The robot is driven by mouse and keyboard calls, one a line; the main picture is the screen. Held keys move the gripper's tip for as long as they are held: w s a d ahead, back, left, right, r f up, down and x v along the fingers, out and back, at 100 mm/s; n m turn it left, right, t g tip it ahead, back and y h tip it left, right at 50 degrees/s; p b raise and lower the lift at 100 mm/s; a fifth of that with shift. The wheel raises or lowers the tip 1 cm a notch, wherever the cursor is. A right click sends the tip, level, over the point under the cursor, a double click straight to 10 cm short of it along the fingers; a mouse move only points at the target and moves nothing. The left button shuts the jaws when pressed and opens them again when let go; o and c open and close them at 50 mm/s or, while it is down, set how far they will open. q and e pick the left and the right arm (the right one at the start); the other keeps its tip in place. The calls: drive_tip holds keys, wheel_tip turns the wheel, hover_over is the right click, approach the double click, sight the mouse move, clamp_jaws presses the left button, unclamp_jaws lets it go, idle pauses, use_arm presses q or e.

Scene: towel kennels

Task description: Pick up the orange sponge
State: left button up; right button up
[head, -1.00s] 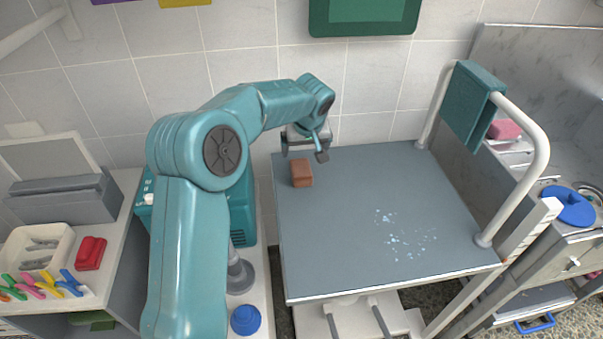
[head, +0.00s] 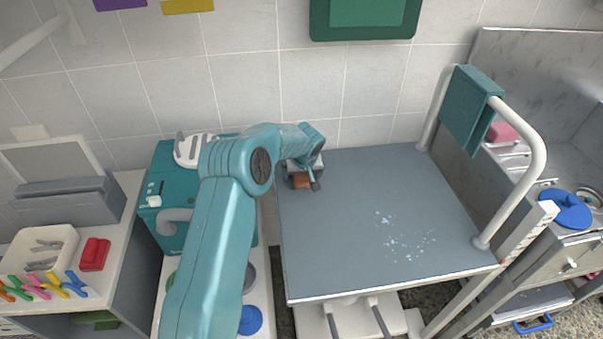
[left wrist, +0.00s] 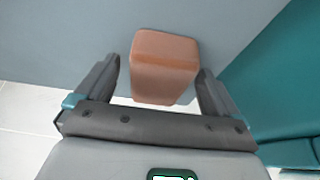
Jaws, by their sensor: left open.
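The orange sponge (head: 301,181) is a small brownish-orange block on the grey tabletop (head: 365,205), near its far left corner. In the head view my left gripper (head: 303,183) is down at the sponge and hides part of it. In the left wrist view the sponge (left wrist: 165,66) lies between the two open fingers of my left gripper (left wrist: 158,80). A narrow gap shows on each side of it, a little wider at the left finger. My right gripper is not in view.
A white rail with a teal towel (head: 471,110) stands at the table's right end. Pale spots (head: 405,236) mark the tabletop. A teal machine (head: 172,205) stands left of the table, close to my arm. The middle of the table is clear.

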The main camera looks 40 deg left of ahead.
use_arm(q)
drive_tip(key=shift+a+f, duration=0.1)
drive_tip(key=shift+f, duration=0.15)
drive_tip(key=shift+w, duration=0.1)
drive_tip(key=c, duration=1.1)
wheel_tip(320, 180, up, 20)
drive_tip(key=shift+p, duration=0.4)
